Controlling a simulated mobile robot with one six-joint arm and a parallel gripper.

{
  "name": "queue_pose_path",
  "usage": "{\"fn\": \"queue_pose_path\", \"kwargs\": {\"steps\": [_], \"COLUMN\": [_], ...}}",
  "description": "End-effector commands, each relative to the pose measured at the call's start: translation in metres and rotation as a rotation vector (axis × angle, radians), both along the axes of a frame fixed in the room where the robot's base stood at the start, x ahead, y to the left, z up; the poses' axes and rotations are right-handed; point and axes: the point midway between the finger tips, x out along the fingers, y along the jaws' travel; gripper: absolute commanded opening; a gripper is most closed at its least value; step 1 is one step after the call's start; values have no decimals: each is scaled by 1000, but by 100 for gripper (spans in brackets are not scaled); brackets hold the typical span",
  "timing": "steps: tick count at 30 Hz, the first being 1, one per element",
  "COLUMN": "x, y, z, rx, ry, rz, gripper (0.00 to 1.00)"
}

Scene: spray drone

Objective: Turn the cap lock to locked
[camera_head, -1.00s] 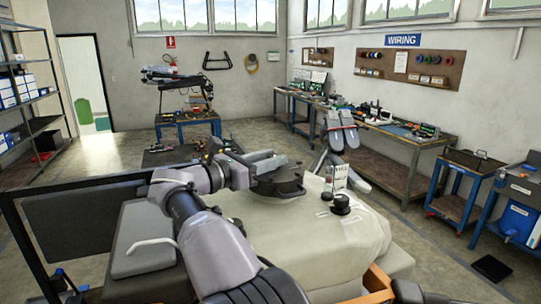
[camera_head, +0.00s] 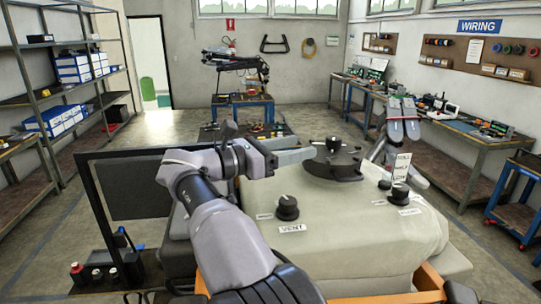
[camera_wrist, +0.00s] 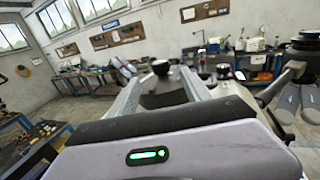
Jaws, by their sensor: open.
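A large round dark cap (camera_head: 333,167) with a knob (camera_head: 333,145) on top sits at the back of the pale tank (camera_head: 345,255). A black knob (camera_head: 399,192) stands on the tank's right side, beside an upright white card (camera_head: 401,168) and small labels too small to read surely. Another black knob (camera_head: 287,207) stands nearer, behind a label reading VENT. My gripper (camera_head: 300,156) points at the cap's left side from just beside it; contact cannot be told. In the wrist view my gripper (camera_wrist: 160,82) has its fingers spread, with a dark knob (camera_wrist: 160,67) beyond them.
A dark panel (camera_head: 127,187) on a frame stands left of my arm. A grey folded drone arm (camera_head: 403,120) rises behind the tank at right. Workbenches (camera_head: 470,155) line the right wall and shelves (camera_head: 70,75) the left.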

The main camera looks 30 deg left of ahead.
Motion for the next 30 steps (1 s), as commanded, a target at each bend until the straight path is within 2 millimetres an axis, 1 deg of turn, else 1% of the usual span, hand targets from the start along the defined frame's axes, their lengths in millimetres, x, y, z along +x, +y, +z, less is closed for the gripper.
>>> {"fn": "queue_pose_path", "kwargs": {"steps": [1,3,6,9,14,24,26,28,29,30], "x": [-12,-29,-47,-59,-65,-64,-60,-41,-28,-7], "y": [10,22,35,43,47,46,43,28,17,-1], "z": [-1,-1,0,0,0,0,4,23,37,62], "rx": [1,-1,1,1,0,0,-3,-24,-44,-89], "ry": [0,1,-1,1,0,0,0,-5,-8,-12], "rz": [4,3,2,0,-1,-1,3,23,41,75], "gripper": [57,57,57,57,57,57,57,57,57,57]}}
